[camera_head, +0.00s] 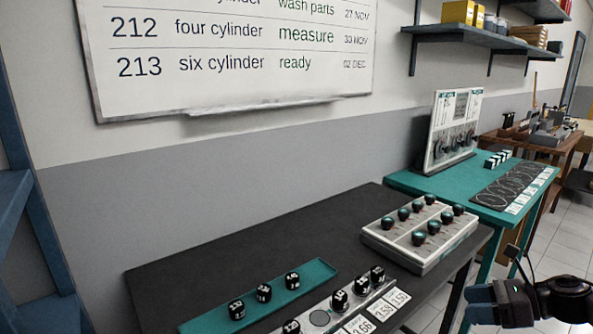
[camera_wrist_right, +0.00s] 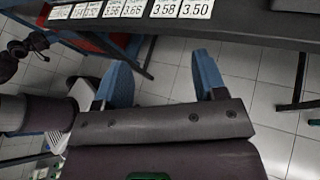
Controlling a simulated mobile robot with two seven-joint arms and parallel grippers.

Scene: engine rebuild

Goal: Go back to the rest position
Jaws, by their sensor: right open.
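My right gripper (camera_head: 481,304) is at the lower right in the head view, off the right end of the black table (camera_head: 300,235). In the right wrist view my right gripper (camera_wrist_right: 163,78) shows its two blue fingers spread apart, with only floor tiles between them. It is open and empty, and apart from the table edge. My left gripper is not in view.
A teal tray (camera_head: 310,272) with black numbered pieces and a grey block (camera_head: 455,236) with several black knobs stand on the black table. Number cards (camera_head: 397,297) lie at its front edge. A teal table (camera_head: 400,178) stands behind. Tiled floor (camera_head: 575,225) is clear at right.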

